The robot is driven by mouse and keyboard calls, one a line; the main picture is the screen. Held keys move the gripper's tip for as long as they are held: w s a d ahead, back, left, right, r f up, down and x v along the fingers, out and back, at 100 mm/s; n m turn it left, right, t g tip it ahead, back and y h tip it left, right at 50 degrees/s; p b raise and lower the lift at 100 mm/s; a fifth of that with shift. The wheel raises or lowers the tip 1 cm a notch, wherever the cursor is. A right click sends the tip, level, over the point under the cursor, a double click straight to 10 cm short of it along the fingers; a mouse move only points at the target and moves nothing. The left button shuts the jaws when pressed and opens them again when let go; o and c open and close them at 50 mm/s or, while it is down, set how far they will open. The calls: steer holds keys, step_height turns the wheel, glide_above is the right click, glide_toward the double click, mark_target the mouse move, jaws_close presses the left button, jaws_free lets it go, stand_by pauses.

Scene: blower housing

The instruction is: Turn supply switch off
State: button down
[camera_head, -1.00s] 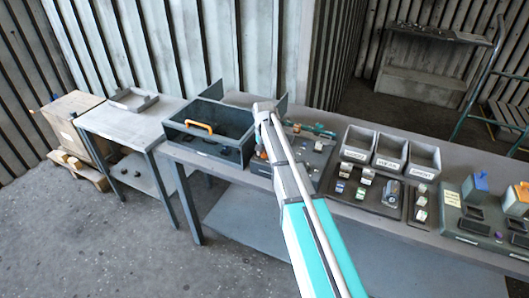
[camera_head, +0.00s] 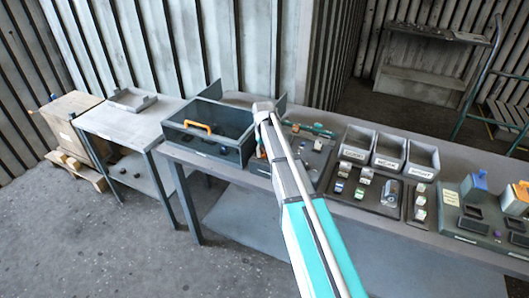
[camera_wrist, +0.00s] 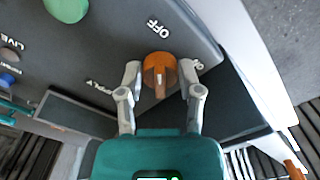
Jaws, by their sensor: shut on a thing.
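In the wrist view, an orange rotary switch knob (camera_wrist: 160,70) sits on a dark grey panel (camera_wrist: 100,50). Its raised brown ridge points down in the picture. My gripper (camera_wrist: 160,76) is shut on the knob, with one finger at each side. In the head view my arm hides the knob and gripper; the panel (camera_head: 318,158) shows beside it.
A green dome (camera_wrist: 67,8) and a blue knob (camera_wrist: 6,79) are on the same panel. In the head view, an open box (camera_head: 205,145) with an orange handle stands left of my arm. Labelled bins (camera_head: 390,150) and small-part trays stand to the right.

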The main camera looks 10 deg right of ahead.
steer(key=shift+s, duration=0.2)
steer(key=shift+c, duration=1.3)
jaws_free()
steer(key=shift+w, duration=0.1)
steer(key=s+m, duration=0.2)
steer(key=s, duration=2.6)
steer(key=shift+s, duration=0.15)
